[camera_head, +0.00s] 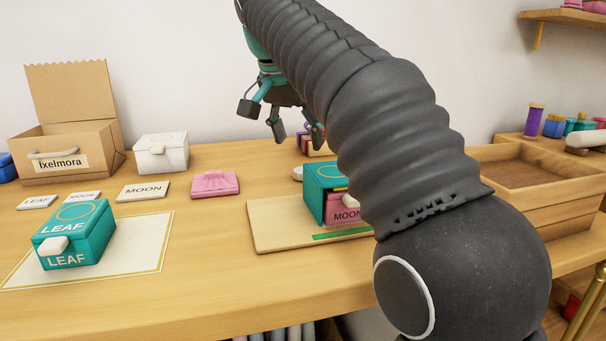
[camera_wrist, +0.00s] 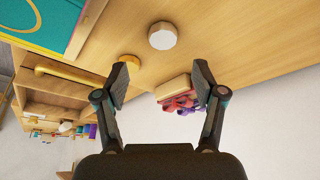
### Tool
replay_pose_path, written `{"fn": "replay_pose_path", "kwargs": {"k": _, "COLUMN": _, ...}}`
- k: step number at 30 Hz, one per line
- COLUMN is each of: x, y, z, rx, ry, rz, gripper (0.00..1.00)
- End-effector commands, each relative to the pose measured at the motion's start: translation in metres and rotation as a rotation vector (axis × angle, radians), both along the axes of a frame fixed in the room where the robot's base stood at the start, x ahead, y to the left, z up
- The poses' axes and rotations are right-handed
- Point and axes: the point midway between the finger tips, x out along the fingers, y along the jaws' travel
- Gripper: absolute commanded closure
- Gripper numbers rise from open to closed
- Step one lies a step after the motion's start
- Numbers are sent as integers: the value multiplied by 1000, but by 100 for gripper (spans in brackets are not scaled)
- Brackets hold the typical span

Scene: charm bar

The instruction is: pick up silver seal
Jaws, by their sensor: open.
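A pale silver-white disc, which looks like the silver seal (camera_wrist: 162,35), lies flat on the wooden counter, ahead of my fingers in the wrist view. In the head view a pale round piece (camera_head: 297,173) shows beside the teal box, partly hidden by it. A gold disc (camera_wrist: 129,59) lies close by, near my left fingertip in the wrist view. My gripper (camera_head: 281,124) hangs above the back of the counter with its fingers apart. It also shows in the wrist view (camera_wrist: 163,84), with nothing held between its fingertips.
A teal box with a pink MOON piece (camera_head: 344,208) stands on a wooden board (camera_head: 268,230). A small holder with pink and red pieces (camera_wrist: 178,90) is near my right finger. A teal LEAF box (camera_head: 75,238), white box (camera_head: 162,153) and wooden tray (camera_head: 540,165) stand farther off.

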Motion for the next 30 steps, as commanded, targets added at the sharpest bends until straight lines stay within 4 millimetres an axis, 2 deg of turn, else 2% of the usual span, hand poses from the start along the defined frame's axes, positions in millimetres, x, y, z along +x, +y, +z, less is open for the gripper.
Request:
{"fn": "replay_pose_path", "kwargs": {"k": 3, "x": 3, "y": -2, "z": -11, "rx": -1, "ry": 2, "rz": 1, "gripper": 31}}
{"fn": "replay_pose_path", "kwargs": {"k": 10, "x": 6, "y": -2, "z": -22, "rx": -1, "ry": 2, "rz": 1, "gripper": 31}}
{"fn": "replay_pose_path", "kwargs": {"k": 18, "x": 15, "y": -3, "z": -56, "rx": -1, "ry": 2, "rz": 0, "gripper": 31}}
{"fn": "replay_pose_path", "kwargs": {"k": 21, "x": 18, "y": -5, "z": -64, "rx": -1, "ry": 1, "rz": 1, "gripper": 31}}
{"fn": "replay_pose_path", "kwargs": {"k": 29, "x": 19, "y": -5, "z": -66, "rx": 0, "ry": 0, "rz": 1, "gripper": 31}}
{"fn": "replay_pose_path", "kwargs": {"k": 30, "x": 19, "y": -5, "z": -66, "rx": 0, "ry": 0, "rz": 1, "gripper": 36}}
